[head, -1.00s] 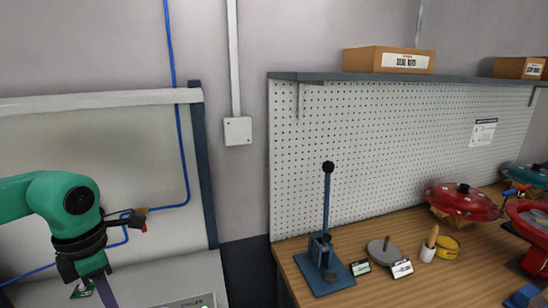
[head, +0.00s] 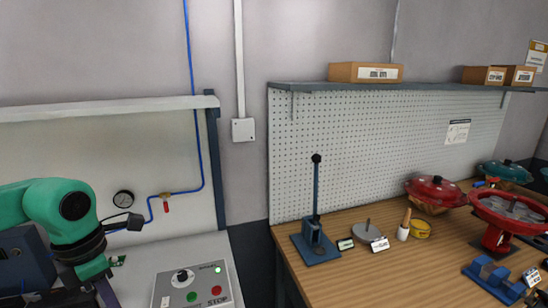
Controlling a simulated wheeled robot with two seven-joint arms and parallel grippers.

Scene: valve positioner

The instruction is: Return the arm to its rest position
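My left arm comes in from the left in the head view, with a green shell and a dark wrist. My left gripper (head: 92,292) is at the lower left, mostly cut off by the bottom edge. Its fingertips do not show clearly, so I cannot tell whether it is open or holds anything. The arm is in front of a grey bench panel, left of a control box (head: 190,286) with green and red buttons and a lit green lamp. My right gripper is not in view.
A wooden workbench (head: 400,270) on the right carries a blue lever press (head: 316,235), a grey disc (head: 366,232), red round housings (head: 437,190) and blue blocks (head: 492,275). A shelf (head: 420,87) holds cardboard boxes.

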